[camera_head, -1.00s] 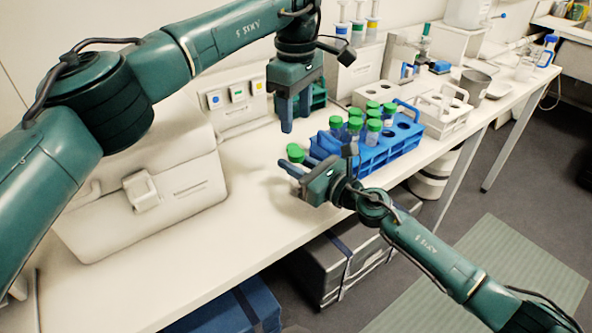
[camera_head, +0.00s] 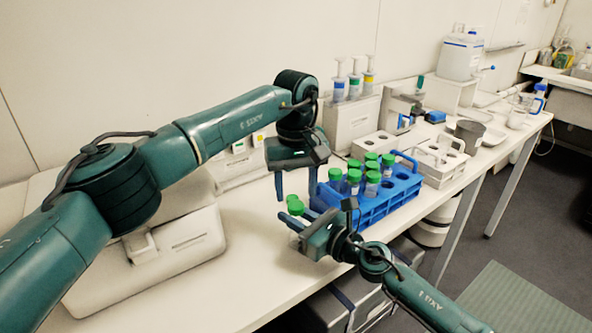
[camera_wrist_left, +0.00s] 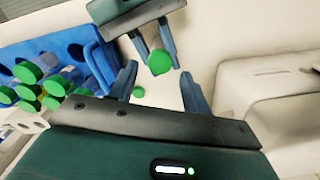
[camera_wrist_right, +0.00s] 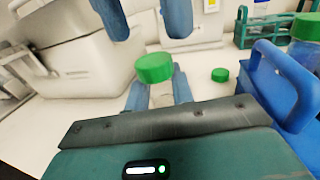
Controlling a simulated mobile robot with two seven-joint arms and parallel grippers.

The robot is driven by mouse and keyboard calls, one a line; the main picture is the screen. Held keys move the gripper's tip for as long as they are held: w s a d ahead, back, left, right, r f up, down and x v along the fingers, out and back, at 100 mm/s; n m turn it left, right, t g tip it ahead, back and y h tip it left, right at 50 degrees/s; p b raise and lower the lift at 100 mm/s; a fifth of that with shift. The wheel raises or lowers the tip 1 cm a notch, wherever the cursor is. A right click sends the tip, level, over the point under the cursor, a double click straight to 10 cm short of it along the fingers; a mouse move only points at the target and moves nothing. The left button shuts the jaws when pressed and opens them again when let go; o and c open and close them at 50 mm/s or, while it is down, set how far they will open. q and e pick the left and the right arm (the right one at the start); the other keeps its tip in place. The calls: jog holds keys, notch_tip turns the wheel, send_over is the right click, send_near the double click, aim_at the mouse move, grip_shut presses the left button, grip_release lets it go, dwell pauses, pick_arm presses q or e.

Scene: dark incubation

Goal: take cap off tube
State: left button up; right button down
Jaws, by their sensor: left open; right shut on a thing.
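My right gripper (camera_head: 300,228) is shut on a tube (camera_wrist_right: 162,95) that stands upright between its fingers, with a green cap (camera_wrist_right: 155,68) on its top. The cap also shows in the left wrist view (camera_wrist_left: 160,62) and the head view (camera_head: 295,207). My left gripper (camera_head: 296,196) is open just above this cap. In the right wrist view its fingers (camera_wrist_right: 145,22) hang above the cap, apart from it. In the left wrist view the cap appears between its fingertips. A second green cap (camera_wrist_right: 220,74) rests on the table behind the tube.
The blue rack (camera_head: 398,193) with several green-capped tubes stands just right of the grippers. A white case (camera_head: 190,246) stands to the left. A white rack (camera_head: 437,166) and a grey cup (camera_head: 468,134) stand further right. The front strip of table is bare.

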aim_at(296, 205)
pick_arm(q)
jog(key=shift+f, duration=1.65)
